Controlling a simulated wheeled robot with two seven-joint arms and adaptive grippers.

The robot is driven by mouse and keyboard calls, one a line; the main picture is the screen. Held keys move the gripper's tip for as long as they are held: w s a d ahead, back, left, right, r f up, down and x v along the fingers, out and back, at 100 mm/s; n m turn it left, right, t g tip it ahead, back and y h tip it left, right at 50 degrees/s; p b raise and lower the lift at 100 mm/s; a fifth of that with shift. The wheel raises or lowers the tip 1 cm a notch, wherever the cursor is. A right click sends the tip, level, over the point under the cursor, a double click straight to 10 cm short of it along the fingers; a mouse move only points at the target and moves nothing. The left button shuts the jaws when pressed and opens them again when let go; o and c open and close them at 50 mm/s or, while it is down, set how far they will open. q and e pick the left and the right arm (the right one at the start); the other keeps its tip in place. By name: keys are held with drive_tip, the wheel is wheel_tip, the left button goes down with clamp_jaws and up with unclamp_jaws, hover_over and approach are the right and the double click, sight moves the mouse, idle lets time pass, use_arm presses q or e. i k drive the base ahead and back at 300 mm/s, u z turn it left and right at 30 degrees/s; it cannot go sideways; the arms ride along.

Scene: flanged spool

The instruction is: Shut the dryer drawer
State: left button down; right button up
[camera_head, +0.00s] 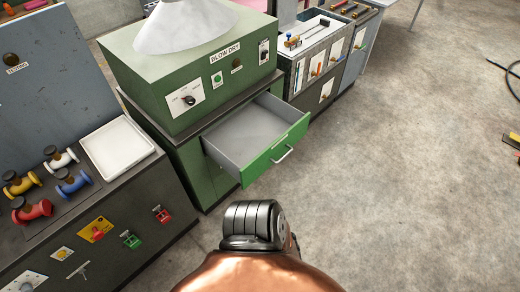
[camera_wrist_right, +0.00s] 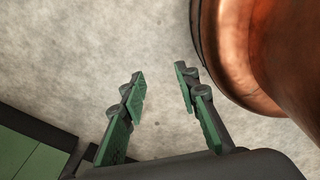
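The green dryer (camera_head: 190,80), labelled BLOW DRY, stands at the upper middle of the head view. Its drawer (camera_head: 275,148) is pulled out to the right, with a green front, a metal handle (camera_head: 283,154) and an empty grey inside. My right gripper (camera_wrist_right: 160,76) shows in the right wrist view. Its two green-padded fingers are apart with nothing between them, over bare floor. A green cabinet corner shows at the lower left of that view; I cannot tell which part it is. Neither gripper shows in the head view, and my left gripper is not visible.
A dark bench with coloured pipe fittings (camera_head: 70,182) and a white tray (camera_head: 118,148) stands left of the dryer. A grey tool cabinet (camera_head: 325,60) stands to its right. The concrete floor (camera_head: 400,170) before the drawer is clear; a cable (camera_head: 500,68) lies far right.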

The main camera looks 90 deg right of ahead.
sight(249, 141)
drive_tip(key=i, duration=1.25)
drive_tip(key=z, duration=3.9)
drive_tip(key=k, duration=0.65)
drive_tip(key=z, duration=0.3)
drive_tip(key=i, duration=1.25)
drive_tip(key=u, duration=0.4)
